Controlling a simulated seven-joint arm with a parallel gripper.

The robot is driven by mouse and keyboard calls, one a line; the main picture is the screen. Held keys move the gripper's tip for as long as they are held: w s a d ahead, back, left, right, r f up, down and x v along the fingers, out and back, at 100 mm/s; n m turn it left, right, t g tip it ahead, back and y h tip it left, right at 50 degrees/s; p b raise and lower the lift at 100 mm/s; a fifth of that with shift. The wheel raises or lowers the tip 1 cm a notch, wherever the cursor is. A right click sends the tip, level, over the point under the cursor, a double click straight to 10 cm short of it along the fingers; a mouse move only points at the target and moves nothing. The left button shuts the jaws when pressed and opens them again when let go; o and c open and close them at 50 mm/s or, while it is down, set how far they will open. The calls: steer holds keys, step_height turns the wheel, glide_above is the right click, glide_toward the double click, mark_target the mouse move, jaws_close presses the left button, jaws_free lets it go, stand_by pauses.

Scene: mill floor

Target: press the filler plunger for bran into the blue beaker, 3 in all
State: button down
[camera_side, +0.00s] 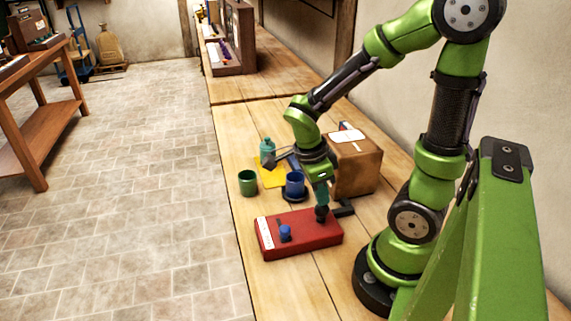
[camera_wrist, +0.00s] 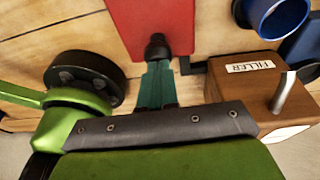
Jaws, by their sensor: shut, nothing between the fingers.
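My gripper (camera_side: 321,191) is shut and points down over the right end of a red box (camera_side: 305,240). Its teal fingers (camera_wrist: 157,85) end at a black knob (camera_wrist: 158,47) on the red box; whether they touch it I cannot tell. The beaker's contents are hidden.
The red box carries a blue knob (camera_side: 285,232) in a slot. A green cup (camera_side: 247,183), a teal bottle (camera_side: 267,147) and a yellow sheet (camera_side: 271,177) are left of the beaker. A dark bracket (camera_side: 344,208) lies by the brown box.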

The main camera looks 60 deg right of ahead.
steer(key=shift+w+x, duration=0.2)
steer(key=shift+x, duration=0.85)
steer(key=shift+s+a+f, duration=0.1)
steer(key=shift+a, duration=0.05)
steer(key=r, duration=0.5)
steer(key=shift+w+d, duration=0.3)
steer(key=shift+d, duration=0.05)
steer(key=v, duration=0.9)
steer(key=shift+r, duration=0.2)
stand_by(1.2)
